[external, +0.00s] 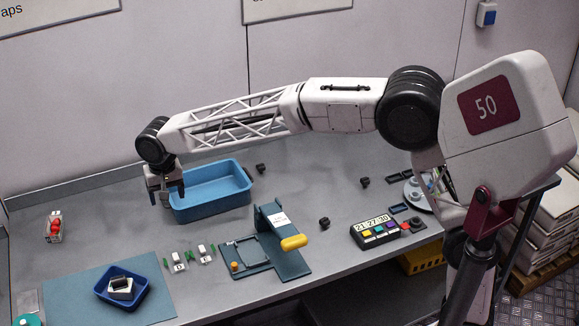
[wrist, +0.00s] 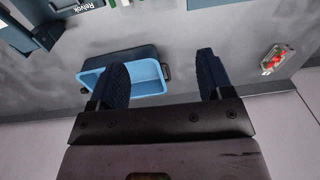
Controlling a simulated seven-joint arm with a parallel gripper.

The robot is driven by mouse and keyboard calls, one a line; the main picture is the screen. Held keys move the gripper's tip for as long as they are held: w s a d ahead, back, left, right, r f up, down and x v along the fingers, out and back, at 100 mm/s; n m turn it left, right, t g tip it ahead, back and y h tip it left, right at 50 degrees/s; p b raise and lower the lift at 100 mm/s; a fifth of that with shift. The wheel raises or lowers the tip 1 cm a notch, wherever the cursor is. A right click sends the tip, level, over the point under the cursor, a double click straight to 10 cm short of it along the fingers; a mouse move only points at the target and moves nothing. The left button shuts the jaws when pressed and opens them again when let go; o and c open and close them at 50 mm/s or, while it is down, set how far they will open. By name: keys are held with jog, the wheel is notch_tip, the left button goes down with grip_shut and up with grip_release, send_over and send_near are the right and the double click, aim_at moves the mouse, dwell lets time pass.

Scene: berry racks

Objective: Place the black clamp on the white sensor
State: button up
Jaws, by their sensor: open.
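My gripper (external: 168,193) is open and empty, pointing down at the left end of the blue bin. Small black pieces that look like clamps lie on the table: one (external: 261,168) right of the bin, one (external: 324,222) near the middle, and one (external: 365,182) further right. Two small white blocks (external: 179,259) (external: 203,250) stand at front centre, and a white block with a dark top (external: 120,289) sits in a small blue tray. I cannot tell which is the sensor.
The large blue bin (external: 242,180) is beside my gripper; it also shows in the wrist view (wrist: 149,88). A grey-blue fixture (external: 290,265) with a yellow handle stands at front centre. A display box (external: 386,237) is right, a punnet of red berries (external: 54,238) left. The back-right table is mostly clear.

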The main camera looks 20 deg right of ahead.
jog(key=s+d+r, duration=0.2)
jog(key=d, duration=1.1)
jog(key=s+d+r+t, duration=0.1)
jog(key=d+r, duration=0.1)
jog(key=d, duration=1.1)
jog(key=s+d+r, duration=0.2)
jog(key=d, duration=1.1)
jog(key=s+d+f, duration=0.3)
jog(key=s+d, duration=0.8)
jog(key=d, duration=0.1)
jog(key=s+d+f+t, duration=0.1)
jog(key=s+d+f, duration=0.3)
jog(key=s+d, duration=0.7)
jog(key=shift+s+d+f+h, duration=0.25)
jog(key=shift+s+d+h, duration=0.1)
jog(key=shift+s, duration=0.4)
